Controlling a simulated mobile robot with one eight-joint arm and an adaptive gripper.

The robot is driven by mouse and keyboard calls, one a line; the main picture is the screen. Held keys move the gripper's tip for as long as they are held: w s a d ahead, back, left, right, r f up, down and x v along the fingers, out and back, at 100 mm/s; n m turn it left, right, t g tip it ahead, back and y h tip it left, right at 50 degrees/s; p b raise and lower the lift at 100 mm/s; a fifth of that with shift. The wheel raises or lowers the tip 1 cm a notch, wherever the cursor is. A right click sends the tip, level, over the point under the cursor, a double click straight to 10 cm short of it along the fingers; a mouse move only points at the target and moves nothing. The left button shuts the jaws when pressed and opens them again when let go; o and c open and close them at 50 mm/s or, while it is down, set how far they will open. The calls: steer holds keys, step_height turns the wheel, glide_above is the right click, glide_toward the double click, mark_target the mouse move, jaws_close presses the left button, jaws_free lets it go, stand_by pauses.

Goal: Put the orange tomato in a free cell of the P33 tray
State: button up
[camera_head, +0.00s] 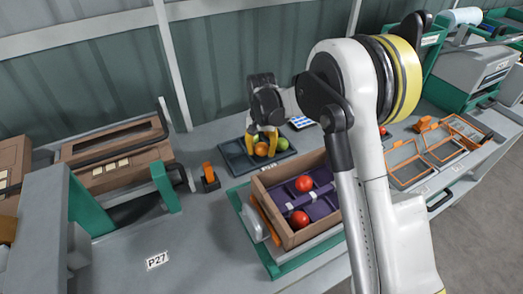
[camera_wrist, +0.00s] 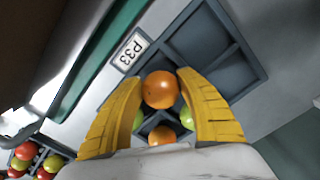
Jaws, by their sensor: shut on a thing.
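My gripper (camera_wrist: 160,100) has its two yellow fingers shut on an orange tomato (camera_wrist: 160,89). In the head view my gripper (camera_head: 262,137) is over the dark grey P33 tray (camera_head: 237,160), with the orange tomato (camera_head: 261,150) low between its fingers. The tray (camera_wrist: 258,72) carries a white P33 label (camera_wrist: 130,49) and shows empty cells at the upper right in the wrist view. Another orange tomato (camera_wrist: 162,135) and green tomatoes (camera_wrist: 187,118) sit in the tray beyond the held one. I cannot tell whether the held tomato touches the tray.
A brown crate (camera_head: 285,238) with purple dividers and red tomatoes (camera_head: 304,183) stands in front of the tray. A black and orange device (camera_head: 209,178) stands left of the tray. Orange-framed trays (camera_head: 405,165) lie at the right. Bare tabletop is at the front left near P27.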

steer(key=shift+f+b, duration=0.35)
steer(key=shift+f, duration=0.1)
stand_by(0.3)
steer(key=o, duration=0.9)
steer(key=c, duration=0.3)
steer(key=shift+r+p, duration=2.1)
steer(key=shift+r, duration=1.4)
